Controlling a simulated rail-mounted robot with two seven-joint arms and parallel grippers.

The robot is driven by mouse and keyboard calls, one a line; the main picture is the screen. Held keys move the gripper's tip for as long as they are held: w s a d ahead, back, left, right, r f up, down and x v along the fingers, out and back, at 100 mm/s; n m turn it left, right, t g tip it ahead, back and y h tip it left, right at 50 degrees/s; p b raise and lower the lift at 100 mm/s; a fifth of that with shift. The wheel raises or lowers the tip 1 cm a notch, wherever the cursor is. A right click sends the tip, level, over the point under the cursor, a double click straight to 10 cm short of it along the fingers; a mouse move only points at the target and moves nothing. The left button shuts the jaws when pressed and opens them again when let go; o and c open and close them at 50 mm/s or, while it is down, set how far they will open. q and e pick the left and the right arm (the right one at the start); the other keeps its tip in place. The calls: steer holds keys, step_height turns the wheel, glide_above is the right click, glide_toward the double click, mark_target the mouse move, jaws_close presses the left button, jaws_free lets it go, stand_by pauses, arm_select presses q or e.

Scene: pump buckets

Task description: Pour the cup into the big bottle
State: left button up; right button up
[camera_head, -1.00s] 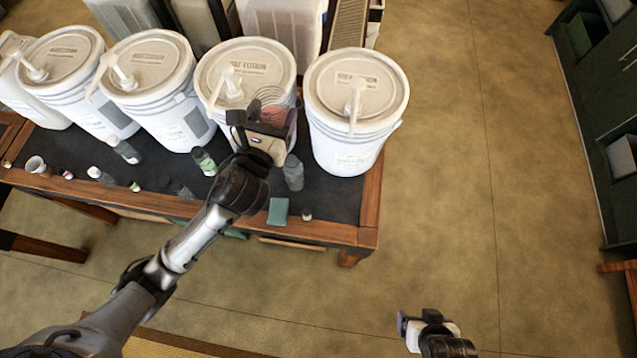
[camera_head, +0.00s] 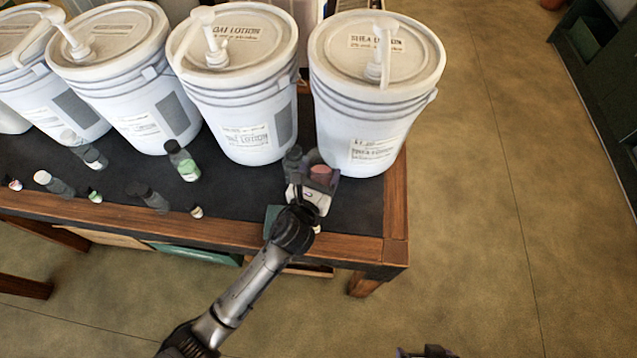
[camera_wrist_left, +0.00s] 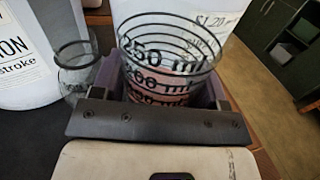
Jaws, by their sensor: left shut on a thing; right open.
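My left gripper (camera_head: 315,172) is shut on a clear measuring cup (camera_head: 321,171) with reddish contents, near the table's front right. In the left wrist view the cup (camera_wrist_left: 170,58) shows black ml markings and reddish liquid low down; it looks about upright. An open clear-grey bottle (camera_wrist_left: 76,70), likely the big bottle, stands upright just left of the cup in that view, close to the jaw. In the head view the bottle is mostly hidden by the gripper. My right gripper (camera_head: 425,352) is open, only partly in view at the bottom edge, away from the table.
Large white lotion buckets with pumps line the back of the table; the shea lotion bucket (camera_head: 372,115) stands just behind my left gripper. A green-labelled bottle (camera_head: 183,162) and several small bottles stand to the left. Floor to the right is clear.

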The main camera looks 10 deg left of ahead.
arm_select(q)
steer(key=shift+d+f, duration=0.2)
steer(key=shift+f, duration=0.5)
steer(key=n, duration=0.1)
steer(key=r+n, duration=0.1)
steer(key=shift+w+a+n+g, duration=0.2)
steer(key=shift+a+n+g, duration=0.1)
steer(key=shift+a+g, duration=0.1)
steer(key=shift+r+n+p, duration=0.25)
steer(key=shift+n+p, duration=0.15)
steer(key=shift+p, duration=0.05)
steer(key=shift+w+a+r+n+p, duration=0.15)
steer(key=shift+a+n+p, duration=0.2)
steer(key=shift+p, duration=0.65)
steer(key=shift+n+g+p, duration=0.25)
steer(key=shift+g+p, duration=0.05)
steer(key=shift+p, duration=0.05)
